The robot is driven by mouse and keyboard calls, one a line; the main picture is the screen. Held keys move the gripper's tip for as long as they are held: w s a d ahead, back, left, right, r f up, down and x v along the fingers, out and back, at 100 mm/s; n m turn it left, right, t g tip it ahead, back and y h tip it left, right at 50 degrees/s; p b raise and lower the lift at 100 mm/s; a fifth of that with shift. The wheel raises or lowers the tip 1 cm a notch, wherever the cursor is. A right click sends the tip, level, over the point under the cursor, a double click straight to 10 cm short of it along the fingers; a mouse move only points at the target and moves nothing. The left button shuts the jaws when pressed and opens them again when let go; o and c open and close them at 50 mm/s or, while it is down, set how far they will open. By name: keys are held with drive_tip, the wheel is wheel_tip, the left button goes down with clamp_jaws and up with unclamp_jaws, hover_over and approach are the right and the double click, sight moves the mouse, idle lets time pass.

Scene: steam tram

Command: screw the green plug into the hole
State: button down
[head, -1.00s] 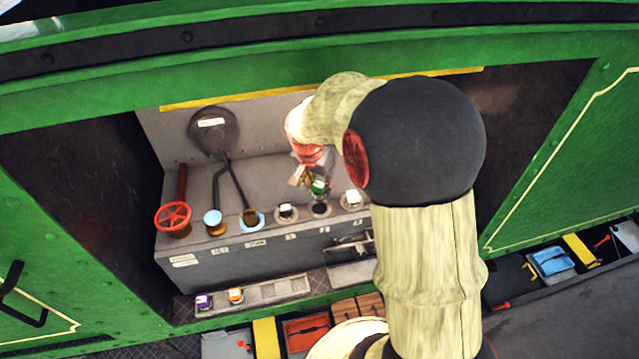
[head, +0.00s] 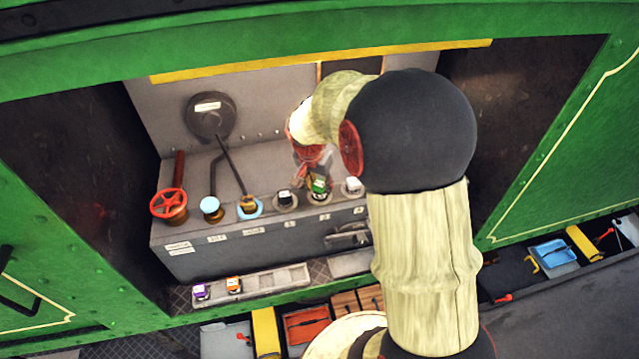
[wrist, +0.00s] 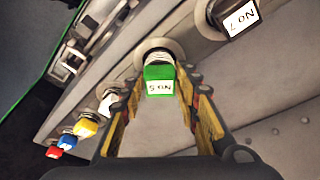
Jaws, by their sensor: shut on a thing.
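The green plug (head: 319,186), labelled No 5, is between the fingers of my gripper (head: 317,178), which is shut on it. In the wrist view the green plug (wrist: 159,80) sits between the fingertips of my gripper (wrist: 162,86), with its pale threaded part pointing at a round grey socket (wrist: 153,46).
A black plug (head: 285,196) stands to the left and a white plug (head: 353,185) to the right. Farther left are a blue-topped fitting (head: 210,205), levers and a red handwheel (head: 169,204). Purple (head: 199,291) and orange (head: 234,285) plugs sit in a low tray.

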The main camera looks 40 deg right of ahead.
drive_tip(key=shift+m+b, duration=0.6)
drive_tip(key=shift+b, duration=0.1)
drive_tip(key=shift+m+g+b, duration=0.3)
drive_tip(key=shift+m+b, duration=0.25)
drive_tip(key=shift+m, duration=0.05)
drive_tip(key=shift+m+b, duration=0.5)
drive_tip(key=shift+m, duration=0.3)
drive_tip(key=shift+m+g+b, duration=0.5)
drive_tip(key=shift+m+b, duration=0.25)
drive_tip(key=shift+m, duration=1.25)
